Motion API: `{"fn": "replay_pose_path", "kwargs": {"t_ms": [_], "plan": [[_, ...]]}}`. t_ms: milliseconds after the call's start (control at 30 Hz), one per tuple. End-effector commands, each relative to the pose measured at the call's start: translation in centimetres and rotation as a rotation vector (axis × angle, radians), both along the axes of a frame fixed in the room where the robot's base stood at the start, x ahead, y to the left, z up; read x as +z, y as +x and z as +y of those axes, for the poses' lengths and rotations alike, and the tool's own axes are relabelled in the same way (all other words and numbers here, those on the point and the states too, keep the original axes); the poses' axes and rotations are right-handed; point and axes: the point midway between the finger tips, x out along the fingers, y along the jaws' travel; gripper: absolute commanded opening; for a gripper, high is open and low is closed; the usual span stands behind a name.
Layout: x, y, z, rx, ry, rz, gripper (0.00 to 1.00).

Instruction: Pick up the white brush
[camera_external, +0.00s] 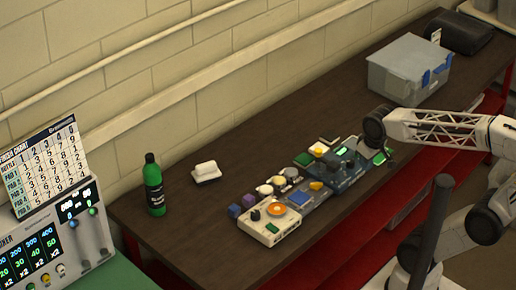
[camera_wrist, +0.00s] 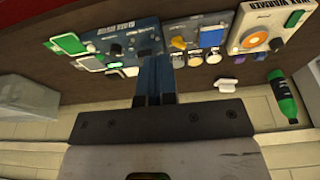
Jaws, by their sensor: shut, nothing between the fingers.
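The white brush (camera_external: 206,171) appears to be the small white block-like item lying on the dark table near the wall, right of the green bottle. It also shows small in the wrist view (camera_wrist: 228,85), to the right of my fingers. My gripper (camera_external: 389,162) is over the right part of the table, well apart from the brush. In the wrist view my gripper (camera_wrist: 155,82) has its fingers together and empty, in front of a blue control panel.
A green bottle (camera_external: 154,188) stands left of the brush. A grey lidded box (camera_external: 407,72) stands at the back right.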

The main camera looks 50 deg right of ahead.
Motion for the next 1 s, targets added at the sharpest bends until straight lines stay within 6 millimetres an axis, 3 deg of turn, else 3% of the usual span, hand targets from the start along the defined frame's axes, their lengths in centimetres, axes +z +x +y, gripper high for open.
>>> {"fn": "replay_pose_path", "kwargs": {"t_ms": [333,733,1000], "plan": [[0.0,0.0,0.0,0.0,0.0,0.0,0.02],[0.0,0.0,0.0,0.0,0.0,0.0,0.62],[0.0,0.02,0.02,-0.001,0.001,0.0,0.62]]}}
